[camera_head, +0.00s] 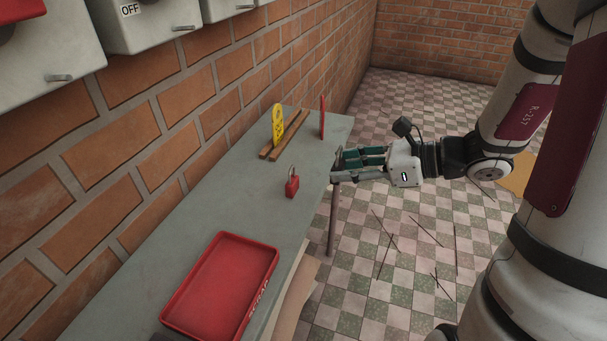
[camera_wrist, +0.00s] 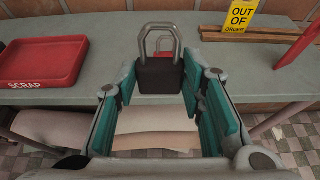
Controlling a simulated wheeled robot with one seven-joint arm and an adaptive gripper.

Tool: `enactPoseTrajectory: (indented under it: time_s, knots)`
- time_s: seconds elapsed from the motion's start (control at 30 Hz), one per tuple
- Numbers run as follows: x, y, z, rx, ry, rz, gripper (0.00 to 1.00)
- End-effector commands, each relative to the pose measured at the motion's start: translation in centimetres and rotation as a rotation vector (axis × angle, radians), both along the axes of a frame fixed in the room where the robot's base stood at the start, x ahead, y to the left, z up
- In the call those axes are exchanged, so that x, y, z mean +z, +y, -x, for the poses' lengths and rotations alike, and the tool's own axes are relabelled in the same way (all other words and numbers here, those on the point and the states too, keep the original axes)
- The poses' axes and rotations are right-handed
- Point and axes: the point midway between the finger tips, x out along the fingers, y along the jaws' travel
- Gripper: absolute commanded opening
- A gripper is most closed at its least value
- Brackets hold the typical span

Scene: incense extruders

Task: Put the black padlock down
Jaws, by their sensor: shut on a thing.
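The black padlock (camera_wrist: 160,75) is upright between my fingertips in the wrist view, its grey shackle pointing up. My gripper (camera_head: 340,166) is shut on it at the right edge of the grey table (camera_head: 222,205) in the head view. In that view the padlock is mostly hidden by the fingers. In the wrist view the padlock shows in front of the table's edge, and I cannot tell how far its base is from the tabletop.
A red padlock (camera_head: 292,186) stands on the table near my gripper. A red SCRAP tray (camera_head: 177,309) lies at the near end. A yellow OUT OF ORDER tag (camera_head: 277,125) stands at a wooden rack (camera_head: 286,137), with a red upright piece (camera_head: 322,118) beside it.

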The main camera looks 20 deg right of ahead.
Motion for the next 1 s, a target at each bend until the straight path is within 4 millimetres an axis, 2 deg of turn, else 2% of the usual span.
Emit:
enactPoseTrajectory:
  time_s: [0.13, 0.23, 0.7, 0.83, 1.0]
  knots:
    - [-0.9, 0.1, 0.4, 0.020, -0.001, 0.000, 0.05]
    - [-1.0, 0.4, -0.6, 0.026, -0.002, 0.001, 0.05]
    - [-2.1, 2.4, -11.4, 0.025, -0.002, 0.000, 0.05]
    - [-2.2, 2.8, -13.3, 0.023, -0.001, -0.001, 0.05]
    - [-2.2, 2.9, -14.3, 0.022, -0.001, 0.000, 0.05]
